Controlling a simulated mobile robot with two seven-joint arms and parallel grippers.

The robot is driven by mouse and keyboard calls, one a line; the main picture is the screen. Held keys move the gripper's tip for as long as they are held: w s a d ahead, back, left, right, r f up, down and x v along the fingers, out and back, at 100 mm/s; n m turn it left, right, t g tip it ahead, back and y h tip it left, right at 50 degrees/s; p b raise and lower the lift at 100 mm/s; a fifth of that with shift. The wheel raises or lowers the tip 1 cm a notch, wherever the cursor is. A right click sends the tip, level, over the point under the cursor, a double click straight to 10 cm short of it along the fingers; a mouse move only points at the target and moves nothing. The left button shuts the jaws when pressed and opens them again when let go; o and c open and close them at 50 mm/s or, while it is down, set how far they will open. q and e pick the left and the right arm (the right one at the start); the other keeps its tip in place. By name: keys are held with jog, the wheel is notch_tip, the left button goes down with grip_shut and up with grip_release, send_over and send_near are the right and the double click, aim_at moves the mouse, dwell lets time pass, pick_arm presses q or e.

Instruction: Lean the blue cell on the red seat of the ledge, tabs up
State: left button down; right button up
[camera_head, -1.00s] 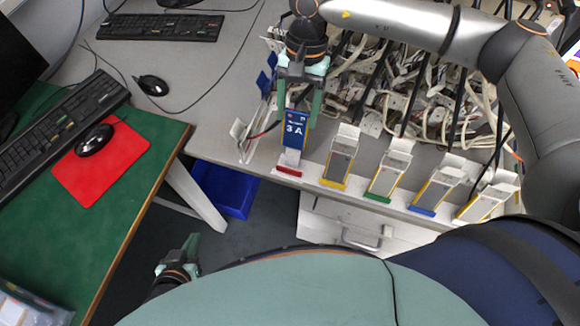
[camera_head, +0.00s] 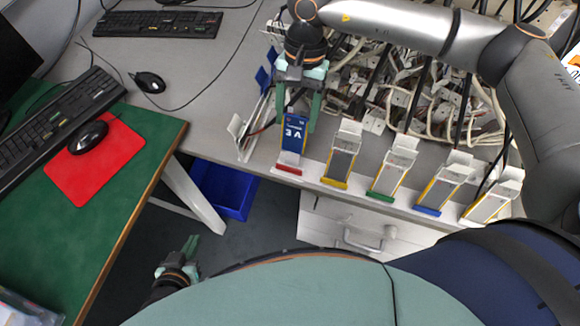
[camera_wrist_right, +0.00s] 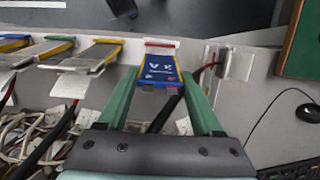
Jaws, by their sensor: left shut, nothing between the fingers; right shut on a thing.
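The blue cell (camera_head: 293,132) stands over the red seat (camera_head: 289,169) at the left end of the row on the ledge. It also shows in the right wrist view (camera_wrist_right: 160,65). My right gripper (camera_head: 297,112) is shut on the blue cell from above, its green fingers at both sides. A white strip shows between the blue face and the red seat. I cannot tell whether the cell touches the seat, and its tabs are hard to make out. My left gripper (camera_head: 191,245) is shut and empty, low in the view, away from the ledge.
Yellow (camera_head: 335,183), green (camera_head: 381,196) and other seats to the right hold grey cells. A clear stand (camera_head: 244,140) is close on the left. Tangled cables (camera_head: 430,110) lie behind. A blue bin (camera_head: 225,190) is below on the floor.

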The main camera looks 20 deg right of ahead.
aim_at(295, 134)
jog(key=shift+b+x, duration=1.35)
jog(key=shift+x, duration=0.35)
jog(key=shift+f, duration=0.15)
jog(key=shift+s+a+f+b, duration=0.1)
jog(key=shift+s+f+b, duration=0.1)
jog(key=shift+f+b, duration=0.6)
jog(key=shift+r, duration=0.1)
jog(key=o, duration=1)
